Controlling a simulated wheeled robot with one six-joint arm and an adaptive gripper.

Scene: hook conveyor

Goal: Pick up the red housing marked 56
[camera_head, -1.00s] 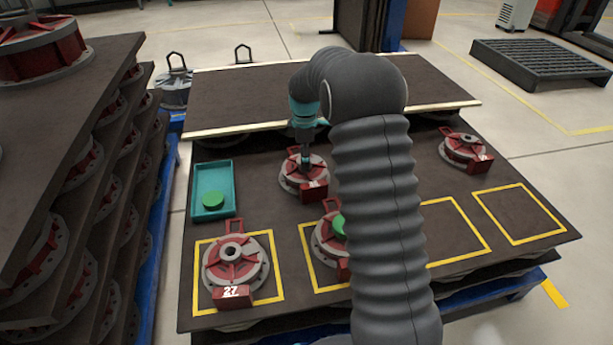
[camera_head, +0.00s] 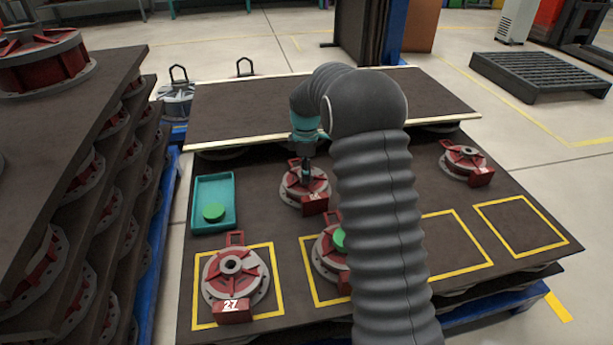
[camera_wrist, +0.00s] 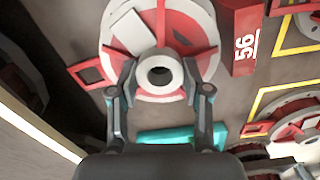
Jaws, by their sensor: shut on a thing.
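The red housing marked 56 (camera_wrist: 245,47) has a grey round flange, red ribs and a pale central hub; the number is on its red block in the wrist view. In the head view this housing (camera_head: 318,190) is on the dark board, behind the yellow-outlined squares. My gripper (camera_wrist: 160,88) is shut on the housing's central hub, one finger on each side. In the head view my gripper (camera_head: 306,178) points down onto the housing's middle. The housing looks level, and I cannot tell whether it is clear of the board.
A housing marked 27 (camera_head: 233,275) stands in the front left square. Another housing (camera_head: 328,262) with a green disc is partly behind my arm. One more housing (camera_head: 463,160) is at the right. A teal tray (camera_head: 225,190) holds a green disc (camera_head: 213,212). Two yellow squares are empty.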

